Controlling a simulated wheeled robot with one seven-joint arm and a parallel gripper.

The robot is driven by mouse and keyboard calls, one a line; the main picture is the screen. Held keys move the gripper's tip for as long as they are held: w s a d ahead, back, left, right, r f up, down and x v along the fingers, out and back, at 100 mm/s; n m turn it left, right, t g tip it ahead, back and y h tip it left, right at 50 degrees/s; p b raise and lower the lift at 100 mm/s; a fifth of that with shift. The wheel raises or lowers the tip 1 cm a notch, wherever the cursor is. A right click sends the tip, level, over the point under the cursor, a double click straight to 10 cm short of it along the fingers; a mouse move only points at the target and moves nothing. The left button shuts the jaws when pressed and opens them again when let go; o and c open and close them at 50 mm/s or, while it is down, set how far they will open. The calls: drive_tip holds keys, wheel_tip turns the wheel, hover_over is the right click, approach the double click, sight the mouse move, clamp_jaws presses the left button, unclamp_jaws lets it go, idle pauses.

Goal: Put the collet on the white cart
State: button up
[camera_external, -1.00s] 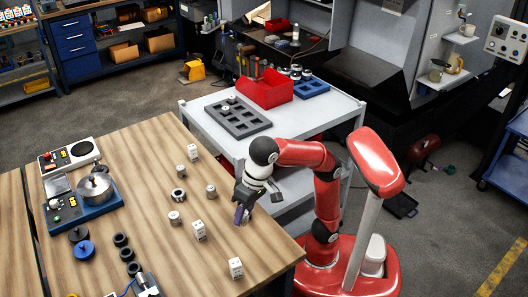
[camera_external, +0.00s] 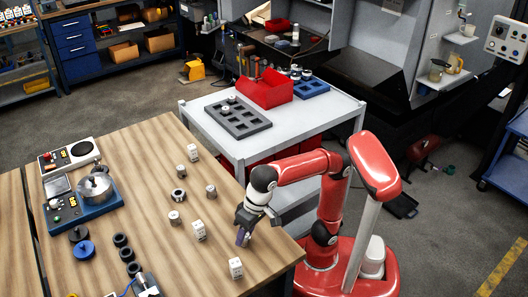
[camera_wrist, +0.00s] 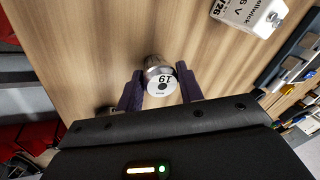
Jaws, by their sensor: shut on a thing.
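The collet (camera_wrist: 158,78), a metal cylinder with a round white label reading 19, is between the dark fingers of my gripper (camera_wrist: 160,92) in the wrist view. The gripper is shut on it. In the outside view my gripper (camera_external: 243,238) is low over the right part of the wooden table, and the collet is largely hidden there. I cannot tell whether it still touches the table. The white cart (camera_external: 292,122) stands behind the table and my arm, its top apart from the gripper.
On the cart are a grey slotted tray (camera_external: 240,127), a red bin (camera_external: 268,93) and a blue tray (camera_external: 313,88). Labelled blocks (camera_external: 236,267) and small metal parts (camera_external: 175,217) stand around the gripper on the table. The cart's front right top is clear.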

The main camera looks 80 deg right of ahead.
drive_tip(key=o, duration=1.3)
drive_tip(key=shift+c, duration=0.2)
drive_tip(key=shift+f, duration=0.15)
drive_tip(key=shift+f+b, duration=0.25)
drive_tip(key=shift+b, duration=0.25)
drive_tip(key=p+v, duration=0.2)
drive_tip(key=v, duration=0.5)
drive_tip(key=shift+s+r, duration=0.25)
drive_tip(key=shift+r, duration=0.3)
drive_tip(key=c, duration=0.4)
